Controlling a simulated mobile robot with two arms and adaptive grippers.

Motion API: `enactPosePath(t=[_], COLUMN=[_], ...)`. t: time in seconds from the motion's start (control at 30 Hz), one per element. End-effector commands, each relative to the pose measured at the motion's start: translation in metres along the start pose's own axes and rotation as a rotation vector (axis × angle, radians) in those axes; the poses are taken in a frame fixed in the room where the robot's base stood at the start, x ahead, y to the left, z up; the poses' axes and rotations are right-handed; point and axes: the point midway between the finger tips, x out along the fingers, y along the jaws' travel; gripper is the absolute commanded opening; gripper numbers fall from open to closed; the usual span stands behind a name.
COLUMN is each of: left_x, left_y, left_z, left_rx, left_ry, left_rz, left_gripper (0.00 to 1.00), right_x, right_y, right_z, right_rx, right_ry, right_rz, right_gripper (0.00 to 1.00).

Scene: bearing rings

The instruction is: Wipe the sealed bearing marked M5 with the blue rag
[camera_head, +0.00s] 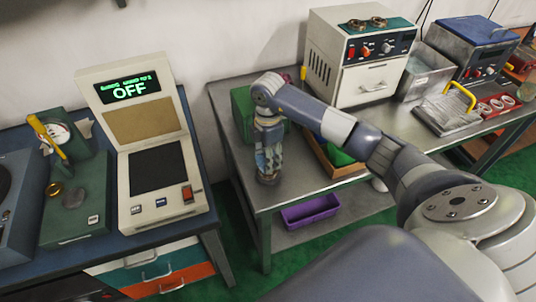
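My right arm reaches in from the right, and its gripper (267,180) points down over the left end of the grey metal table (300,187). Its fingers are small and partly overlapped, so I cannot tell whether they are open or shut or hold anything. My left gripper is out of view. I cannot make out a blue rag or an M5 marking. A brass ring (56,188) lies on the green gauge device at the left. Two rings (357,24) sit on top of the white oven-like box.
A beige device reading OFF (162,180) stands on the left bench beside the green gauge device (75,222). A purple tray (310,211) is below.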

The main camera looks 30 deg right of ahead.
Motion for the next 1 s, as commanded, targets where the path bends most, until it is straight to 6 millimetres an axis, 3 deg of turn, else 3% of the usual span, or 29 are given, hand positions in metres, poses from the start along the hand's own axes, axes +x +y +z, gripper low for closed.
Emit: enactPosePath(t=[1.0], left_x=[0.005], left_y=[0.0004], left_z=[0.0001], left_rx=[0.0], left_ry=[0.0], left_rz=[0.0], left_gripper=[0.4], right_x=[0.0079], right_y=[-0.0002], right_z=[-0.0001], right_rx=[0.0], right_ry=[0.0], right_rz=[-0.001], right_gripper=[0.29])
